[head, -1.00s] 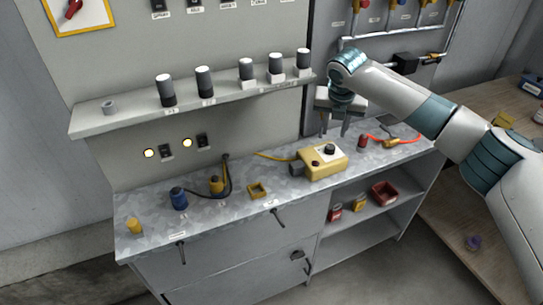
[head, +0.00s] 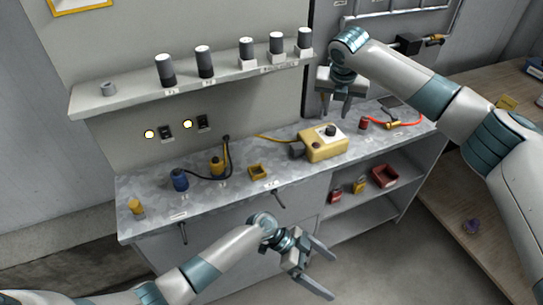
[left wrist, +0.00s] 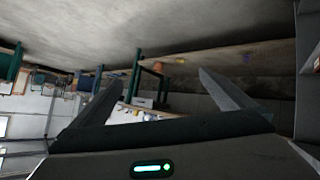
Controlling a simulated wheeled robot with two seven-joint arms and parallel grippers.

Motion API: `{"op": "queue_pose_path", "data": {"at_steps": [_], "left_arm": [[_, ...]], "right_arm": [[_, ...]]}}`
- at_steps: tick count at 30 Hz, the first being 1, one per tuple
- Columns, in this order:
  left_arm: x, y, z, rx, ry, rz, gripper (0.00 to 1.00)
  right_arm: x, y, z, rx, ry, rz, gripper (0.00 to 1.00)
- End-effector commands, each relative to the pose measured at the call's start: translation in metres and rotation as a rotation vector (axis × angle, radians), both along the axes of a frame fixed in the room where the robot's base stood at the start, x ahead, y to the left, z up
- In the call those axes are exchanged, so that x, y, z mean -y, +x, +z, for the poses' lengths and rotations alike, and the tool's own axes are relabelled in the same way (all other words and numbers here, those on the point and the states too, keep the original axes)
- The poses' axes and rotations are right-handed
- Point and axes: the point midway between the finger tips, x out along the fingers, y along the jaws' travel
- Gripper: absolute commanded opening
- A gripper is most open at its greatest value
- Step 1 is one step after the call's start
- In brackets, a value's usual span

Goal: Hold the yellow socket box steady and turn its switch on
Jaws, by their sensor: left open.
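The yellow socket box (head: 324,149) sits on the metal worktop, right of its middle. Its top has a black round knob (head: 331,130) and a small red part on a pale plate; which way the switch is set cannot be told. A dark plug-like piece is at its left side with a yellow cable behind it. My left gripper (head: 324,272) is open and empty in front of the cabinet, below the worktop and apart from the box. Its open fingers also show in the left wrist view (left wrist: 163,100). My right gripper (head: 343,108) points down, open and empty, above and behind the box.
A shelf (head: 120,103) with several dark cylinders runs above the worktop. A blue connector (head: 179,179), a yellow connector (head: 216,167) with a black cable and a small yellow tray (head: 260,178) stand left of the box. A red cable (head: 402,125) lies to the right.

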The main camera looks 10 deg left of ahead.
Motion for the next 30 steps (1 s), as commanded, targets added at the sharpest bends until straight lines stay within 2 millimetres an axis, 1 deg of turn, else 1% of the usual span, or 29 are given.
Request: {"op": "queue_pose_path", "data": {"at_steps": [1,2,3,5,6,8,9,11,12,14,15,17,18,21,24,27,30], "left_arm": [[0.004,0.002,0.025,0.035,-0.037,-0.055,1.0],[0.006,0.003,0.041,0.055,-0.059,-0.088,1.0],[0.006,0.005,0.06,0.083,-0.087,-0.126,1.0],[0.004,0.011,0.089,0.125,-0.124,-0.166,1.0],[0.0,0.019,0.107,0.152,-0.142,-0.177,1.0],[-0.01,0.035,0.129,0.19,-0.156,-0.163,1.0],[-0.018,0.048,0.141,0.208,-0.159,-0.137,1.0],[-0.031,0.07,0.156,0.234,-0.155,-0.083,1.0],[-0.041,0.085,0.164,0.246,-0.151,-0.038,1.0],[-0.056,0.108,0.175,0.263,-0.144,0.034,1.0],[-0.067,0.122,0.181,0.273,-0.138,0.083,1.0],[-0.085,0.144,0.191,0.285,-0.131,0.161,1.0],[-0.097,0.159,0.196,0.294,-0.126,0.214,1.0],[-0.129,0.192,0.21,0.31,-0.118,0.343,1.0],[-0.159,0.218,0.222,0.325,-0.115,0.456,1.0],[-0.184,0.238,0.232,0.335,-0.115,0.545,1.0],[-0.201,0.25,0.239,0.341,-0.118,0.604,1.0]], "right_arm": [[0.0,0.0,0.0,0.0,0.0,0.0,0.31],[0.0,0.0,0.0,0.0,0.0,0.0,0.31],[0.0,0.0,0.0,0.0,0.0,0.0,0.31],[0.0,0.0,0.0,0.0,0.0,0.0,0.31],[0.0,0.0,0.0,0.0,0.0,0.0,0.31],[0.0,0.0,0.0,0.0,0.0,0.0,0.31],[0.0,0.0,0.0,0.0,0.0,0.0,0.31],[0.0,0.0,0.0,0.0,0.0,0.0,0.31],[0.0,0.0,0.0,0.0,0.0,0.0,0.31],[0.0,0.0,0.0,0.0,0.0,0.0,0.31],[0.0,0.0,0.0,0.0,0.0,0.0,0.31],[0.0,0.0,0.0,0.0,0.0,0.0,0.31],[0.0,0.0,0.0,0.0,0.0,0.0,0.31],[0.0,0.0,0.0,0.0,0.0,0.0,0.31],[0.0,0.0,0.0,0.0,0.0,0.0,0.31],[0.0,0.0,0.0,0.0,0.0,0.0,0.31],[0.0,0.0,0.0,0.0,0.0,0.0,0.31]]}}
